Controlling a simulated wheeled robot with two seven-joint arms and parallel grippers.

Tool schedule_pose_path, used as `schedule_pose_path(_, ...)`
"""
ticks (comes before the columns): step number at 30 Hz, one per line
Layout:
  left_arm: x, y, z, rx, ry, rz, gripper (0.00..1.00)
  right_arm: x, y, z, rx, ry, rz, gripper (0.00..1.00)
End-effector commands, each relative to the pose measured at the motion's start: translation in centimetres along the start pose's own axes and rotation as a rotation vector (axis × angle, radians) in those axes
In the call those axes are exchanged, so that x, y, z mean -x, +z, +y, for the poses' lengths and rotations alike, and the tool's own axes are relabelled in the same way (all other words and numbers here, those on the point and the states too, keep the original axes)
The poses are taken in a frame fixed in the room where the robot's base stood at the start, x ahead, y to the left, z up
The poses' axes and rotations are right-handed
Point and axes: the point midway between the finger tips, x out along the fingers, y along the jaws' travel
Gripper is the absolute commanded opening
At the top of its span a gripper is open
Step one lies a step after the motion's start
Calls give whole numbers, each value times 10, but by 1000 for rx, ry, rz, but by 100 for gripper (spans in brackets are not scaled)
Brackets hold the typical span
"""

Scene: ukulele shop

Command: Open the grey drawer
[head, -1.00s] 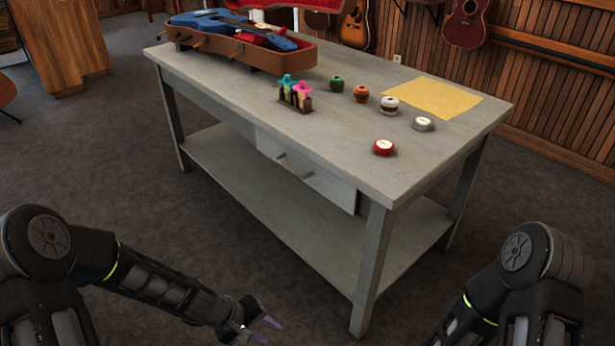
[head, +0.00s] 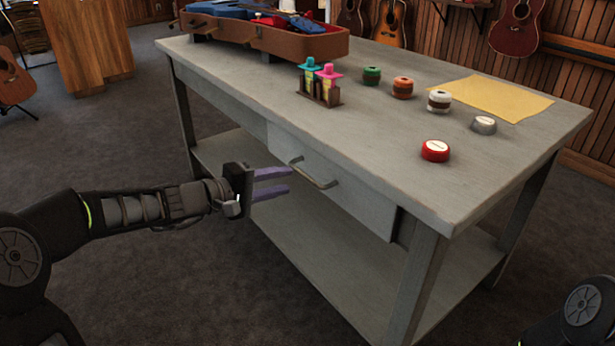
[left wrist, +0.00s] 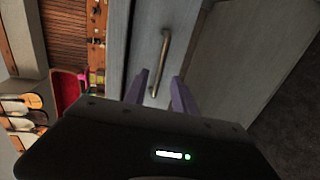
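The grey drawer (head: 345,190) sits under the tabletop of the grey table, and its front looks flush and shut. Its metal bar handle (head: 314,174) is on the front. My left gripper (head: 289,181) is open, its two purple fingers pointing at the handle from the left, with a small gap. In the left wrist view the handle (left wrist: 161,62) appears ahead of and between the fingers (left wrist: 160,90). I see no contact. My right gripper is out of frame; only a bit of the right arm shows at the lower right.
The grey tabletop (head: 400,160) holds a red round tin (head: 435,151), several other small round tins, a rack with coloured pegs (head: 320,88), a yellow cloth (head: 490,97) and an open brown case (head: 290,40). A lower shelf (head: 300,262) runs beneath. Floor in front is clear.

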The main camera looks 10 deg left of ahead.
Motion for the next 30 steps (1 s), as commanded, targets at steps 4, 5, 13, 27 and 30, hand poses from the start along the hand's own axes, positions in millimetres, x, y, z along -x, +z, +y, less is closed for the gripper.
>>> schedule_pose_path(4, -13, 1, -2, 1, 0, -4, 32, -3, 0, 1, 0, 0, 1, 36)
schedule_pose_path(5, -16, 1, -2, 1, 0, -4, 32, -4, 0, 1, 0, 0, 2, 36)
schedule_pose_path(13, -58, 1, -2, 2, 0, -4, 32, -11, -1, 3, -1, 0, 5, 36)
schedule_pose_path(27, -77, 0, -1, 2, -2, -1, 32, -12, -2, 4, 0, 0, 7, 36)
schedule_pose_path(30, -77, 0, -1, 1, -2, -1, 24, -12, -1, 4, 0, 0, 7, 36)
